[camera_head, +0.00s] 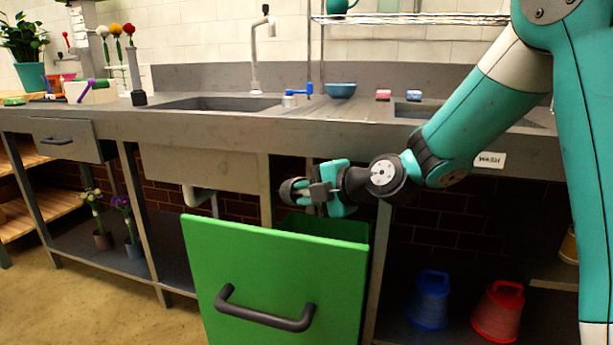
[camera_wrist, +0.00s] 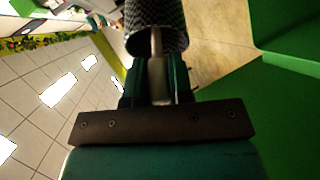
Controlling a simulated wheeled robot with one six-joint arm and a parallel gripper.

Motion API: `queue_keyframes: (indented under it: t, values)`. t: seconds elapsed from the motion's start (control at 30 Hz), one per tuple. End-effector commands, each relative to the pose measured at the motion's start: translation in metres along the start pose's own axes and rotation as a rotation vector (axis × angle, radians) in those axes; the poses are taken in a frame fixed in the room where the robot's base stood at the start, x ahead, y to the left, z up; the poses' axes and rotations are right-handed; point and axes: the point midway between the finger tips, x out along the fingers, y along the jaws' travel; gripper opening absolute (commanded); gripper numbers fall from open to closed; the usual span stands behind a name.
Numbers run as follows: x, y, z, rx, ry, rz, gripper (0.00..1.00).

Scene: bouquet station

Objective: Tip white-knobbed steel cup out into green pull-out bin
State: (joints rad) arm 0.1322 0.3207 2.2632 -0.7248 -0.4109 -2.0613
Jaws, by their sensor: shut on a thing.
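My gripper (camera_head: 314,192) is shut on the cup (camera_head: 290,190), which is small and dark in the head view, above the back of the bin's opening. In the wrist view the cup (camera_wrist: 172,14) has a dark, textured wall, and a pale bar runs from it between my fingers (camera_wrist: 157,78). It looks tilted, but I cannot tell how far, and its contents and white knob are not clear. The green pull-out bin (camera_head: 255,265) stands pulled out below, with a dark handle on its front. Its inside is mostly hidden. Green panels (camera_wrist: 285,100) also show at right in the wrist view.
The counter edge (camera_head: 300,130) runs just behind and above my gripper. A blue bowl (camera_head: 341,90) and a blue-handled item (camera_head: 298,94) stand on it. A blue bucket (camera_head: 430,300) and a red bucket (camera_head: 498,310) stand on the lower shelf at right. The floor at left is clear.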

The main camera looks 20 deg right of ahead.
Motion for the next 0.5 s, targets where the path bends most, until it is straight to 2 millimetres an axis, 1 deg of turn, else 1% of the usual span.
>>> queue_keyframes:
  t: [0.03,0.5]
  values:
    - [-0.0025,0.0067,-0.0014,0.006,0.001,-0.014,0.0]
    - [-0.0015,0.0112,-0.0013,0.06,0.003,-0.148,0.0]
